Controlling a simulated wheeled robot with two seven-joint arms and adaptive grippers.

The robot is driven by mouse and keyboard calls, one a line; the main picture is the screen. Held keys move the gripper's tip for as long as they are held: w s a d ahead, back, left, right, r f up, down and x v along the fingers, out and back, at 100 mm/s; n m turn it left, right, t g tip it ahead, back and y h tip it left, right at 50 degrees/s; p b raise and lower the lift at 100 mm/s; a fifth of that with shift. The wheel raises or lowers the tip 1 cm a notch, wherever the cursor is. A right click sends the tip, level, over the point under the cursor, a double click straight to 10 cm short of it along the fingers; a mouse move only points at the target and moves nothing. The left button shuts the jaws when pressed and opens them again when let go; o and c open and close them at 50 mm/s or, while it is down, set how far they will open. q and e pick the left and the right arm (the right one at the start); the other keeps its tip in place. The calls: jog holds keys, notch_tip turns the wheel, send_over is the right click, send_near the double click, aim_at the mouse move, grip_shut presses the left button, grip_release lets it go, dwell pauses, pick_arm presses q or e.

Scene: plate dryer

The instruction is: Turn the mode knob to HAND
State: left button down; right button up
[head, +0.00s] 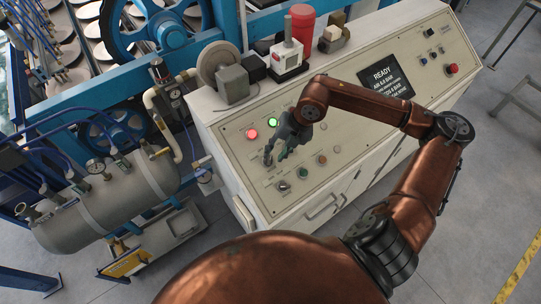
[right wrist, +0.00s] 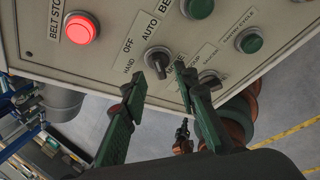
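The mode knob (right wrist: 158,61) is a dark knob on the cream panel, with the labels HAND, OFF and AUTO around it in the right wrist view. Which label it points to is not clear. My right gripper (right wrist: 158,82) is open, with its two dark green fingers apart on either side of the knob and nothing held. Whether a finger touches the knob cannot be told. In the head view my right gripper (head: 276,156) is over the left part of the panel and hides the knob. My left gripper is not in view.
A lit red BELT STOP button (right wrist: 81,28) and a green button (right wrist: 197,8) are close by. Another knob (right wrist: 209,79) is partly behind the right finger. A display (head: 386,78) reads READY. A steel tank (head: 110,200) stands left of the console (head: 230,158).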

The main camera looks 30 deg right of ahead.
aim_at(270, 160)
jog(key=shift+x, duration=1.2)
jog(key=shift+w+f, duration=0.1)
jog(key=shift+f, duration=0.2)
jog(key=shift+a+f, duration=0.15)
jog(key=shift+f, duration=0.05)
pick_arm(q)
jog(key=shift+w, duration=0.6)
pick_arm(e)
grip_shut()
